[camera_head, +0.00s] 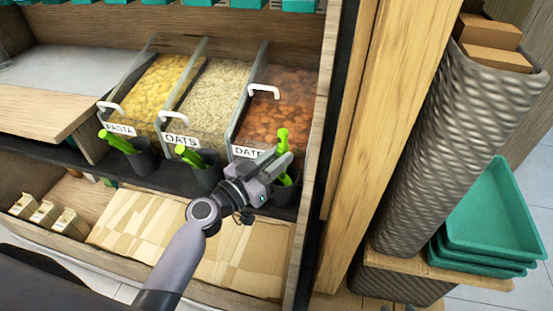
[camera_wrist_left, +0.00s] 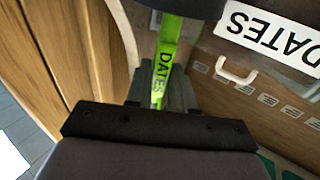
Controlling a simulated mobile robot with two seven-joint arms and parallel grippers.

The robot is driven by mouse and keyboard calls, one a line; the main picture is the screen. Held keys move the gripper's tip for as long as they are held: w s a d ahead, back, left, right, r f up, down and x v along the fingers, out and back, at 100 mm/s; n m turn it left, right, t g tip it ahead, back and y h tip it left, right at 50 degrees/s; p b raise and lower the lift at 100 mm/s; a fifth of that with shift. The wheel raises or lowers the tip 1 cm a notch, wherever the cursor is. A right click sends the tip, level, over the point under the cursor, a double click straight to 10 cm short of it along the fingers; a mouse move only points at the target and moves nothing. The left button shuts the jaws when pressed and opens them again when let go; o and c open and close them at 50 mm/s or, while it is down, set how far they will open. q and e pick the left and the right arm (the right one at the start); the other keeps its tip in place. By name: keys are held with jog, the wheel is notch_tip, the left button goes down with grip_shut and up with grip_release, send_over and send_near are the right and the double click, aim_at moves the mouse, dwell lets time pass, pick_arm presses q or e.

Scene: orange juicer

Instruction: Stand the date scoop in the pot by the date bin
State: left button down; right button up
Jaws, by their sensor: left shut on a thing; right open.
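My left gripper (camera_head: 279,166) is shut on the green date scoop (camera_head: 283,139) in front of the date bin (camera_head: 285,103). The scoop is roughly upright, its handle showing above the fingers and a little green below them. The dark date pot (camera_head: 286,194) is right under the gripper; the scoop's lower end appears to be in its mouth, partly hidden by the gripper. In the left wrist view the scoop handle (camera_wrist_left: 166,62), marked DATES, lies between the fingers, and its far end meets the dark pot (camera_wrist_left: 185,6). My right gripper is not in view.
The oats pot (camera_head: 207,174) and pasta pot (camera_head: 143,158), each holding a green scoop, stand to the left on the dark ledge. A wooden post (camera_head: 355,150) rises close on the right. Past it are a woven grey basket (camera_head: 440,140) and stacked teal trays (camera_head: 492,215).

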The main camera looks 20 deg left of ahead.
pick_arm(q)
jog(key=c, duration=1.1)
grip_release()
jog(key=o, duration=1)
notch_tip(320, 180, up, 7)
jog(key=p, duration=0.5)
jog(key=shift+f, duration=0.1)
